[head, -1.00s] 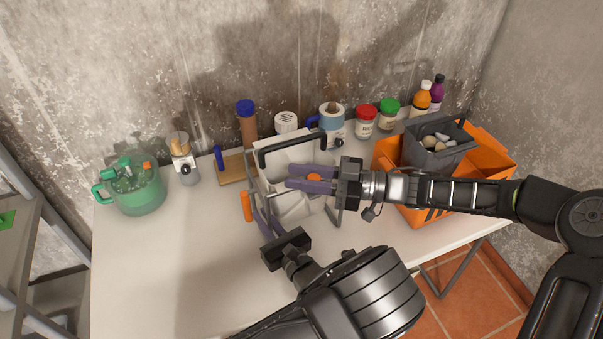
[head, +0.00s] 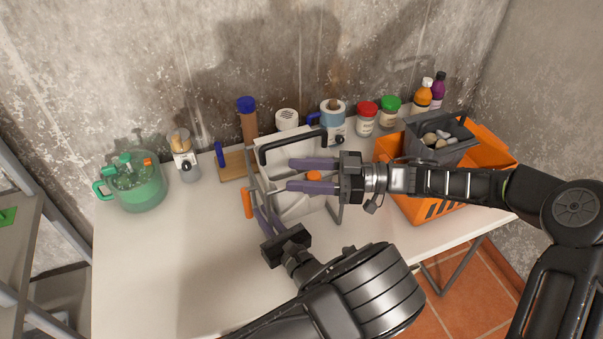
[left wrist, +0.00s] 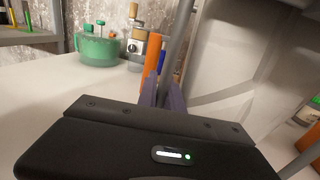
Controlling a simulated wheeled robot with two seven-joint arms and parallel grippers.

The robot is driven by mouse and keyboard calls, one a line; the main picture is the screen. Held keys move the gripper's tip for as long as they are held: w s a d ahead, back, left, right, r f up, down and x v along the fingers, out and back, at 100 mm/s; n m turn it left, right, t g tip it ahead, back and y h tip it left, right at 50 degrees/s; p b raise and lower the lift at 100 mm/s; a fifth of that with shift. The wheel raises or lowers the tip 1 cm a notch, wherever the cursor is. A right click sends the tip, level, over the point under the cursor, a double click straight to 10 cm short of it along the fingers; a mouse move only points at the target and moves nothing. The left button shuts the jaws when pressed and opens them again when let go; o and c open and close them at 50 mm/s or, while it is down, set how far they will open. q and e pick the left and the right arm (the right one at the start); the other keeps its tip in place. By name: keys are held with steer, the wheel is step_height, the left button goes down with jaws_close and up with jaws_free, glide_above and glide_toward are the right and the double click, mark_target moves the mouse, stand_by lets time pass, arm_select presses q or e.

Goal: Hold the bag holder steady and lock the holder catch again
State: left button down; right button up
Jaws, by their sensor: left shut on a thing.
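The bag holder (head: 340,211) stands on the table as a grey frame with a black top bar and a pale bag inside. A small orange piece (head: 313,176), perhaps the catch, shows at its front between the fingers of my right gripper (head: 290,174). Those fingers are spread apart, with a gap on both sides of the piece. My left gripper (head: 261,216) is shut on the holder's frame at its left side. In the left wrist view its fingers (left wrist: 162,97) are by a grey post. An upright orange handle (head: 247,203) stands beside them. The exact grip contact is hidden.
An orange crate (head: 430,208) with a grey bin (head: 437,153) stands to the right. A green pot (head: 137,187), a grinder (head: 185,160), jars (head: 366,117) and bottles (head: 423,97) line the back. The table's front left is clear.

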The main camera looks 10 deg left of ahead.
arm_select(q)
steer(key=shift+d, duration=0.1)
arm_select(e)
steer(key=d, duration=1.2)
steer(key=shift+w, duration=0.45)
arm_select(q)
steer(key=c, duration=1.4)
jaws_free()
steer(key=v, duration=1.2)
